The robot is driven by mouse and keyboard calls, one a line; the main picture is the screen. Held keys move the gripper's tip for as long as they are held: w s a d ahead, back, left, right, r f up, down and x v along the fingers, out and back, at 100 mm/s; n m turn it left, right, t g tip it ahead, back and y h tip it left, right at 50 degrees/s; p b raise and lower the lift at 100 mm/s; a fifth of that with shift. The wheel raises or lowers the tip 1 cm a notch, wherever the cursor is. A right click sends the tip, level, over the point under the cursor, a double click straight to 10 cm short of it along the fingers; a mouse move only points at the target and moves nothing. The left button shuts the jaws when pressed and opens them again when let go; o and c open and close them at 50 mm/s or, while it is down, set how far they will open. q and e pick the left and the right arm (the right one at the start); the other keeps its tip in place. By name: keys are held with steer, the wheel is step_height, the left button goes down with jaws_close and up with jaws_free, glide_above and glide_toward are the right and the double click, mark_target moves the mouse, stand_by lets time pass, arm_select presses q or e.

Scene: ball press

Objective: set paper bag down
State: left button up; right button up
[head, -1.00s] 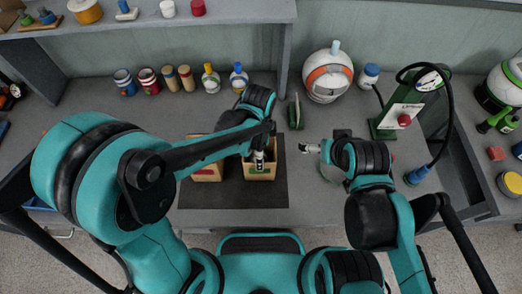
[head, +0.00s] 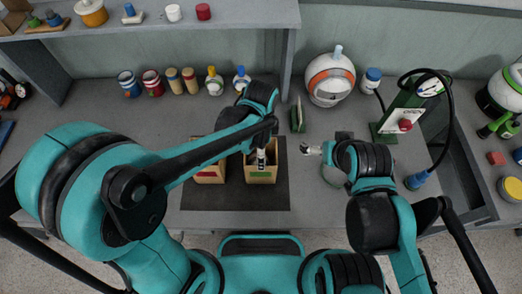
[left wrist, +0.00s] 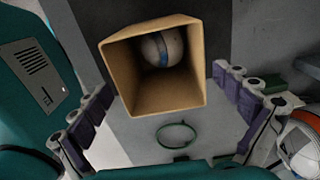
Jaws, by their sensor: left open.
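A brown paper bag with a green label (head: 261,175) stands upright on a dark mat (head: 235,196) in the head view. A second bag, with a red label (head: 209,175), stands just left of it, partly behind my arm. My left gripper (head: 261,155) is at the mouth of the green-labelled bag. In the left wrist view the fingers (left wrist: 163,80) are spread, one set on each side of the open bag (left wrist: 153,105). A white ball with a blue stripe (left wrist: 161,47) lies inside that bag. My right gripper (head: 312,149) hovers right of the mat, its fingers too small to read.
Several jars and bottles (head: 181,80) line the back of the counter. A round white and orange device (head: 330,76) stands behind, and a green press-like stand (head: 402,118) is at right. A green ring (left wrist: 177,135) lies on the counter. A shelf (head: 150,28) overhangs the back left.

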arm_select(q)
step_height(320, 180, up, 9)
steer(key=p, duration=0.2)
steer(key=shift+r, duration=0.2)
steer(key=s+a+r+n+t, duration=0.2)
steer(key=a+n+t, duration=0.1)
steer(key=a+n, duration=0.6)
steer(key=s+a+r+n+t, duration=0.2)
steer(key=s+a+n+t, duration=0.1)
steer(key=a+n, duration=0.6)
steer(key=shift+s+r+t, duration=0.15)
steer(key=shift+r+t, duration=0.05)
steer(key=shift+t, duration=0.4)
step_height(320, 180, down, 6)
steer(key=b, duration=0.5)
steer(key=shift+b, duration=0.35)
steer(key=shift+f, duration=0.1)
